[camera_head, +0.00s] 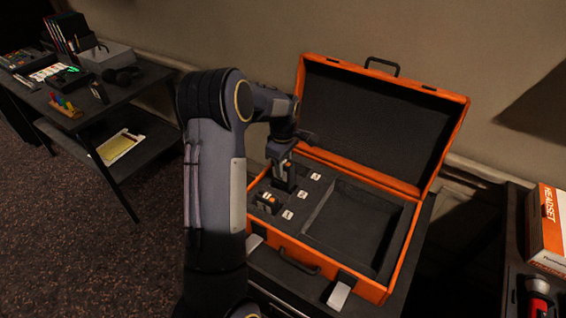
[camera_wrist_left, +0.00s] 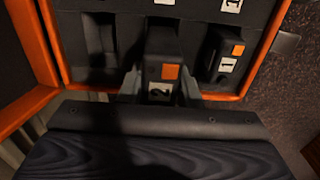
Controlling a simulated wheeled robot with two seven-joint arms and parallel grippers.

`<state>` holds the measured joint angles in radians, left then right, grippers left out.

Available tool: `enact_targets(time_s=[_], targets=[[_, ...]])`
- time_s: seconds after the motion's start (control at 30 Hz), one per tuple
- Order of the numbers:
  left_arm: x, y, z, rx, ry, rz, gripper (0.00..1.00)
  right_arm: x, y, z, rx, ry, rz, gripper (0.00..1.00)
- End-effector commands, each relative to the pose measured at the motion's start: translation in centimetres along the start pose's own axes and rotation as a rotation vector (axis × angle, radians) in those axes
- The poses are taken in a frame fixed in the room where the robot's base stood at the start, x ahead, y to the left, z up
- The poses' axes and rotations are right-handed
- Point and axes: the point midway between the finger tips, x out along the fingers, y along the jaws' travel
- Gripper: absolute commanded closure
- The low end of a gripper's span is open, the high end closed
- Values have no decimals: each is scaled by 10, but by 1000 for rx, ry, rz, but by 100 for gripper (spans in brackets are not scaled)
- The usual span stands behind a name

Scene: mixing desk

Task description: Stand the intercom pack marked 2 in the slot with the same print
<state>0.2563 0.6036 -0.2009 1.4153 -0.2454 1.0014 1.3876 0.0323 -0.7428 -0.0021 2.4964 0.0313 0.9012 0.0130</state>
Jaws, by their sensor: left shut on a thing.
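The intercom pack marked 2 (camera_wrist_left: 163,48) is dark, with an orange square and a white 2 label. My left gripper (camera_wrist_left: 160,88) is shut on it, one finger on each side. In the head view this pack (camera_head: 285,178) is upright at the slot row of the orange case (camera_head: 345,262), below my left gripper (camera_head: 283,157). I cannot tell whether its bottom is inside a slot or just above. A pack marked 1 (camera_wrist_left: 220,58) stands in the neighbouring slot; it also shows in the head view (camera_head: 266,202). My right gripper is out of view.
An empty slot (camera_wrist_left: 98,45) lies on the other side of the held pack. The case's lid (camera_head: 375,120) stands open behind, and its large compartment (camera_head: 352,225) is empty. A cluttered side table (camera_head: 110,100) is at left; a headset box (camera_head: 548,230) is at right.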

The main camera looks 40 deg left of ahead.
Motion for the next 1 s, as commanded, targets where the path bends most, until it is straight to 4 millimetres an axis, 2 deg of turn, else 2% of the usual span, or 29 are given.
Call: enact_targets(time_s=[0.03,0.6,0.8,1.0], targets=[[7,0,0,0,0,1,100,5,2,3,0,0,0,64],[53,0,0,1,-1,1,100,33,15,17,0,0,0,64],[62,0,0,1,-1,1,100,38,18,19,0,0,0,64],[63,0,0,1,0,1,100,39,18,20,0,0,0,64]])
